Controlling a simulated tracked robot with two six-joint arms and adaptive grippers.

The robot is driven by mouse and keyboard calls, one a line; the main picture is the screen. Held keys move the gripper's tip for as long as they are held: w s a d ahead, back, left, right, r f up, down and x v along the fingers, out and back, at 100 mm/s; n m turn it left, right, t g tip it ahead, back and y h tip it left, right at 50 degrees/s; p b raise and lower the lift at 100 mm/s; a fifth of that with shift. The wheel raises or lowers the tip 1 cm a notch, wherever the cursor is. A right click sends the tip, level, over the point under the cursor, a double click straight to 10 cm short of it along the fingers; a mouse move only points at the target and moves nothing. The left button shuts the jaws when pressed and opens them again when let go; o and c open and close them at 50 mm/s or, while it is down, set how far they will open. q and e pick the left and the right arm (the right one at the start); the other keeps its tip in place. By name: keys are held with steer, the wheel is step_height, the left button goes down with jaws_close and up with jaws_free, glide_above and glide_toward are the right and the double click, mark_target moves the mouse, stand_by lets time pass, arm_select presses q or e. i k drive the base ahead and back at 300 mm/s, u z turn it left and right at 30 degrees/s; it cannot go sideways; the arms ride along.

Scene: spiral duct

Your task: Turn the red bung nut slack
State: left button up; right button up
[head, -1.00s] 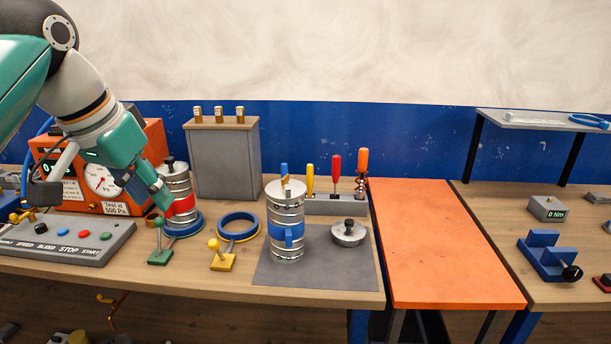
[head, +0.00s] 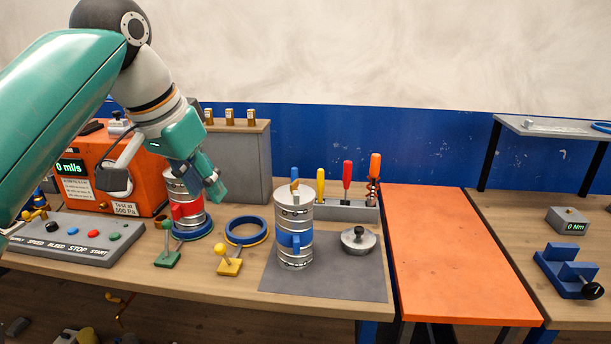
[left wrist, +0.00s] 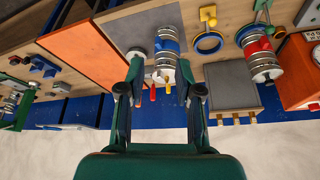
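A silver ribbed duct with a red band (head: 188,208) stands upright in a blue ring at the left of the bench. A red part on that band also shows in the left wrist view (left wrist: 259,47); I cannot clearly make out a separate nut. A second silver duct with a blue band (head: 295,241) stands on the grey mat.
An orange tester (head: 145,175) and grey control panel (head: 75,240) stand left. An empty blue ring (head: 247,231), green stand (head: 167,257) and yellow stand (head: 229,264) are nearby. Screwdrivers in a rack (head: 347,210) stand behind the mat (head: 330,280). The orange board (head: 450,250) is clear.

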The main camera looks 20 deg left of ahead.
mark_target(294, 185)
steer(key=i, duration=0.9)
steer(key=u, duration=0.05)
